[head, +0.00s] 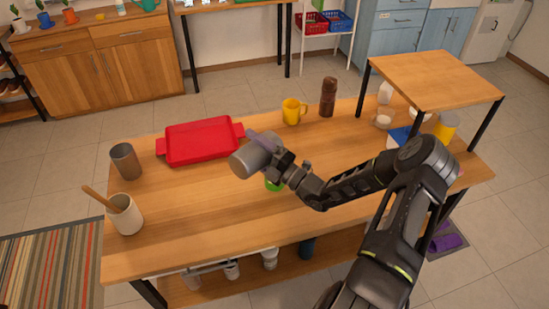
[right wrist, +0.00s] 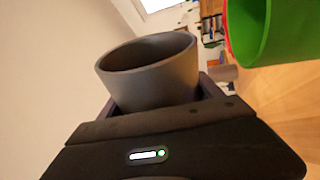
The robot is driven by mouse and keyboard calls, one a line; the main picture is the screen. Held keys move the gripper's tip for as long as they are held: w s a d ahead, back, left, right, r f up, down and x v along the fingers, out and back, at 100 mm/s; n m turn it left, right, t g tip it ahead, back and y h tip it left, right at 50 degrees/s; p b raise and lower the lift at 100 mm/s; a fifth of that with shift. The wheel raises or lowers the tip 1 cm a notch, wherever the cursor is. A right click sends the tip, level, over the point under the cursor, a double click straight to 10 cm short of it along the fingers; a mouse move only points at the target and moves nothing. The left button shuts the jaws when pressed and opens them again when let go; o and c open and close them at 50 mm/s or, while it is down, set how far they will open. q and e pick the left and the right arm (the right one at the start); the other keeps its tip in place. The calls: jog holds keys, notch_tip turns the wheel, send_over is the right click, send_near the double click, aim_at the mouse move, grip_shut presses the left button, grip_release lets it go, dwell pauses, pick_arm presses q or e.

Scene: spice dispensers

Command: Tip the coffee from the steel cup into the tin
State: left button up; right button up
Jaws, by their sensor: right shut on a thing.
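My right gripper (head: 268,144) is shut on the grey steel cup (head: 248,158) and holds it above the middle of the table, tilted well over in the head view. In the right wrist view the cup (right wrist: 150,70) sits between the fingers; its inside is dark and I cannot see any coffee. A green container (head: 273,184) stands below the gripper, partly hidden by it; it also shows in the right wrist view (right wrist: 262,35). A brownish-grey metal cylinder (head: 126,161) stands upright at the table's left. I cannot tell which of these two is the tin. My left gripper is not in view.
A red tray (head: 200,141) lies behind the held cup. A yellow mug (head: 293,111) and a brown bottle (head: 328,97) stand at the back. A cream pot (head: 124,214) with a wooden utensil is at front left. A raised wooden shelf (head: 430,78) stands at right. The front middle is clear.

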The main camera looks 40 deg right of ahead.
jog(key=shift+d+r+m+p, duration=0.1)
jog(key=shift+r+m+p, duration=0.1)
jog(key=shift+m+p, duration=0.1)
jog(key=shift+d+r+m+h, duration=0.2)
jog(key=shift+m+h, duration=0.2)
jog(key=shift+m, duration=0.2)
jog(key=shift+w+d+r+m+t+h, duration=0.1)
jog(key=shift+d+r+m+t+h, duration=0.25)
jog(key=shift+m, duration=0.6)
jog(key=shift+w+d+r+m+t+h, duration=0.15)
jog(key=shift+d+m+h, duration=0.25)
jog(key=shift+m, duration=0.6)
jog(key=shift+w+d+r+m+t+h, duration=0.1)
jog(key=shift+d+r+m+h, duration=0.15)
jog(key=shift+d+m, duration=0.5)
dwell(0.8)
jog(key=a+n, duration=0.1)
jog(key=a+f+n+y, duration=0.1)
jog(key=n, duration=0.1)
jog(key=a+n+y, duration=0.1)
jog(key=n, duration=0.1)
jog(key=shift+s+f+g, duration=0.3)
jog(key=shift+g, duration=0.1)
jog(key=shift+n, duration=0.3)
